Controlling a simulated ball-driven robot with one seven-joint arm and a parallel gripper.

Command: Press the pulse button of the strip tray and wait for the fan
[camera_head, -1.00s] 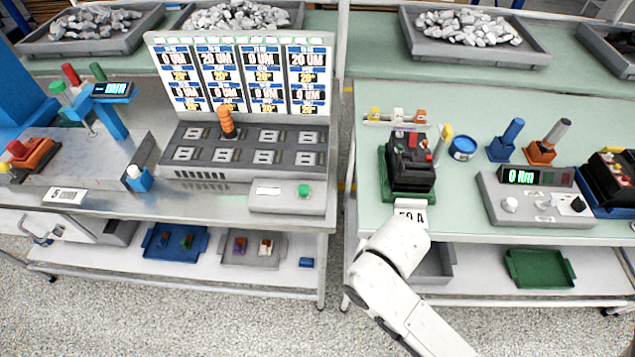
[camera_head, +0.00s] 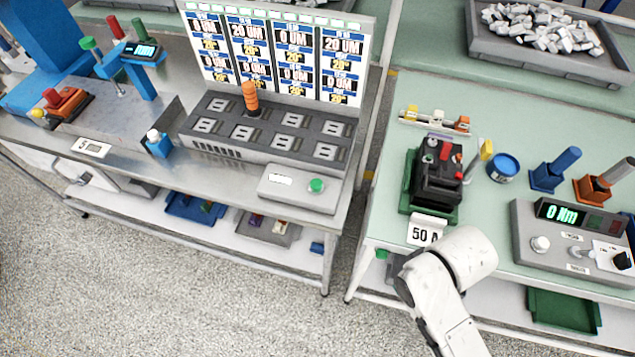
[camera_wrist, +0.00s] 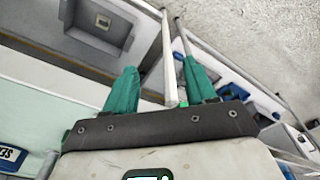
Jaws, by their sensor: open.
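The dark grey slotted tray (camera_head: 271,128) stands on the steel bench at the left, below a panel of readouts. An orange peg stands upright in one of its slots. A green button (camera_head: 316,185) sits on a low grey box (camera_head: 281,190) at the tray's front right corner; the box has a white label. I cannot make out a fan. In the wrist view my gripper (camera_wrist: 158,65) has two teal fingers, wide apart, with nothing held between them. The button is apart from my arm.
A black breaker (camera_head: 438,176) sits in a green holder behind a "50 A" sign (camera_head: 425,232) on the right bench, near my arm. A torque display box (camera_head: 560,212) is farther right. A gap separates the two benches. The floor at the front left is clear.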

